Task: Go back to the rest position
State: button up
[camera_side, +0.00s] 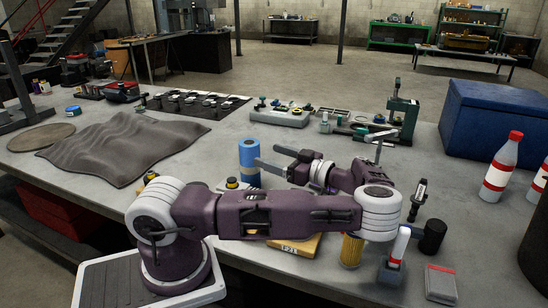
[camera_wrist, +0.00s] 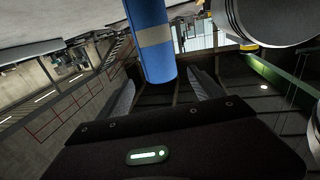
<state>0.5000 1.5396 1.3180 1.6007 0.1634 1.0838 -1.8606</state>
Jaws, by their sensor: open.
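My gripper (camera_side: 268,156) is low over the middle of the workbench (camera_side: 330,160), its two fingers spread and pointing left. A blue cylinder (camera_side: 249,148) with a pale band stands upright at the fingertips. In the wrist view, my gripper (camera_wrist: 161,82) shows both fingers apart, with the blue cylinder (camera_wrist: 146,14) in line with the gap between them. I cannot tell whether a finger touches it. Nothing is seen clamped in the fingers.
A grey cloth (camera_side: 125,145) lies at left. A blue box (camera_side: 490,125) and white-and-red bottles (camera_side: 502,168) stand at right. Near my arm are a yellow filter (camera_side: 351,250), a black mallet head (camera_side: 432,237) and a grey box (camera_side: 441,283). A green-grey press (camera_side: 404,115) stands behind.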

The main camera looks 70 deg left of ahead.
jog(key=shift+w+d, duration=0.25)
jog(key=shift+d, duration=0.2)
